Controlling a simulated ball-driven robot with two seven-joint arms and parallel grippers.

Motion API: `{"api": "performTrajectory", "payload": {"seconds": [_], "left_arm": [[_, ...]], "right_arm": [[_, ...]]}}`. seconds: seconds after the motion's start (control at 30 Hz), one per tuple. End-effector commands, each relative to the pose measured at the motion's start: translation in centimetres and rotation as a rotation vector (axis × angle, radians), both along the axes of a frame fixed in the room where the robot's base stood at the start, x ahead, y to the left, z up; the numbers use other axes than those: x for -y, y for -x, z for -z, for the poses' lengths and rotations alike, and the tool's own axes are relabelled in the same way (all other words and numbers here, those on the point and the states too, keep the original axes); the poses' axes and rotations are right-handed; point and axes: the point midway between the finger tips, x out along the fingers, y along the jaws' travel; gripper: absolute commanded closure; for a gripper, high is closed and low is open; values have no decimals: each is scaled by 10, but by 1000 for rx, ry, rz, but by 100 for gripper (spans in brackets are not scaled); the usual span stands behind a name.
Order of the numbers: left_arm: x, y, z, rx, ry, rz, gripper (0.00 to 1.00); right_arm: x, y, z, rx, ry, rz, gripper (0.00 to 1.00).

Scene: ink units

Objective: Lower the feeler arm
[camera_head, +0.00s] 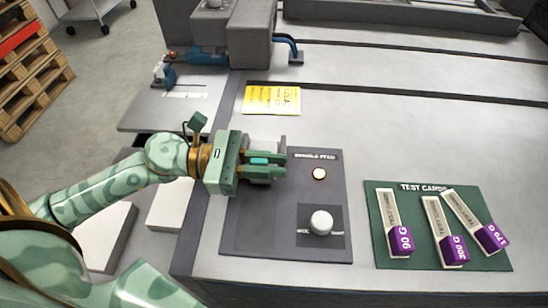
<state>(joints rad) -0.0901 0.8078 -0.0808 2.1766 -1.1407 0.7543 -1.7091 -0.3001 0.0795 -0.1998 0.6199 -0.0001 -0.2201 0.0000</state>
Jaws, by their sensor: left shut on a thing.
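My left gripper (278,163) is over the upper part of the dark control panel (268,228), left of the "feed" label. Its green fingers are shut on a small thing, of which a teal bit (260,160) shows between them. A pale grey block-like part (263,146) shows just behind the fingers; most of it is hidden. I cannot tell for sure which part is the feeler arm. A blue curved lever (290,46) sticks out from the right side of the grey machine head (250,35). My right gripper is out of view.
The panel has a lit round button (319,173) and a white knob (321,222). A green mat (384,258) holds purple-ended test cards (399,240) at the right. A yellow note (271,99) lies behind the gripper. A wooden pallet (30,85) is far left. The table's middle right is clear.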

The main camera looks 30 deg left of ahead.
Motion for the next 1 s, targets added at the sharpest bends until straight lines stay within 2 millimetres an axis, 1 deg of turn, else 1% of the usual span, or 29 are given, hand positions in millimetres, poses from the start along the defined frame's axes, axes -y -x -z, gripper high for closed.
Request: {"api": "performTrajectory", "payload": {"seconds": [0.03, 0.1, 0.3, 0.77, 0.8, 0.83, 1.0], "left_arm": [[-1, -2, 4, 44, -21, -7, 100], [-1, -1, 5, 93, -44, -7, 100], [0, 1, 6, 175, -84, -7, 100], [0, 2, 9, 192, -97, -5, 100], [0, 2, 9, 190, -98, -5, 74], [0, 2, 9, 190, -97, -5, 66], [1, 3, 8, 189, -94, -3, 65]], "right_arm": [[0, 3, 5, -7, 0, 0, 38], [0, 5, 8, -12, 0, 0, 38], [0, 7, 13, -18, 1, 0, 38], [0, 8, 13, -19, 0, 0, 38], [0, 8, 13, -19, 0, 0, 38], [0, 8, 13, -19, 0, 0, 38], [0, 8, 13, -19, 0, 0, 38]]}}
